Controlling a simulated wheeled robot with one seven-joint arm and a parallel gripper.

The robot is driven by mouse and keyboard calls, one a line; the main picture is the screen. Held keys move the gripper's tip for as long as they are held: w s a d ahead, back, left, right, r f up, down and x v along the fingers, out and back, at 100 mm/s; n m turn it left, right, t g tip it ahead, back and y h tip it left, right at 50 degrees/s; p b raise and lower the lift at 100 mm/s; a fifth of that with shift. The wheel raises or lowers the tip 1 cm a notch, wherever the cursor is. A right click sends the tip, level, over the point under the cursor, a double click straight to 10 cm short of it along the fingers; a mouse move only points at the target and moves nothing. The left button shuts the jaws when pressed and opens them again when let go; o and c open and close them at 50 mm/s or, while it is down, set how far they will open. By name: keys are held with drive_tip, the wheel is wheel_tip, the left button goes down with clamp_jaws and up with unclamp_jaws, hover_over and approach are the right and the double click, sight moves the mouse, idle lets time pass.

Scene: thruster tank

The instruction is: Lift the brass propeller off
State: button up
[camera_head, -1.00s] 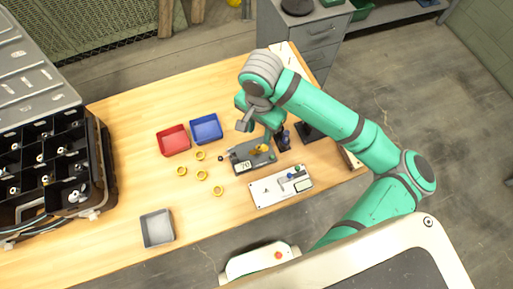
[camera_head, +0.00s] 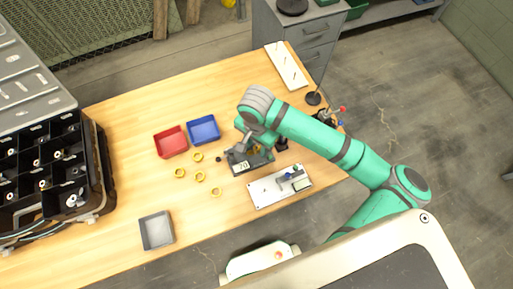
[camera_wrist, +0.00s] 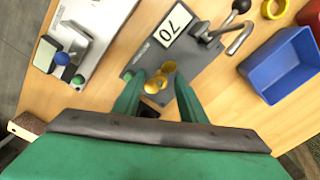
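The brass propeller (camera_wrist: 158,83) is a small yellow part on a dark grey fixture (camera_wrist: 200,65) marked "70". In the wrist view my gripper (camera_wrist: 160,82) is open, with one green finger on each side of the propeller. I see gaps beside it; I cannot tell whether either finger touches it. In the head view the fixture (camera_head: 255,166) stands mid-table under my arm's end, which mostly hides the propeller. A lever with a black knob (camera_wrist: 241,5) and a bent metal rod (camera_wrist: 241,38) are at the fixture's end.
A white plate with a blue-knobbed device (camera_head: 268,196) lies in front of the fixture. Several brass rings (camera_head: 200,177) lie to its left. Red (camera_head: 171,142) and blue (camera_head: 203,130) bins stand behind, a grey tray (camera_head: 156,230) at front left. Small stands (camera_head: 313,99) are at the right.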

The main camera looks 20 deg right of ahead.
drive_tip(key=shift+c, duration=0.7)
clamp_jaws()
wheel_tip(320, 180, up, 10)
drive_tip(key=shift+r, duration=0.1)
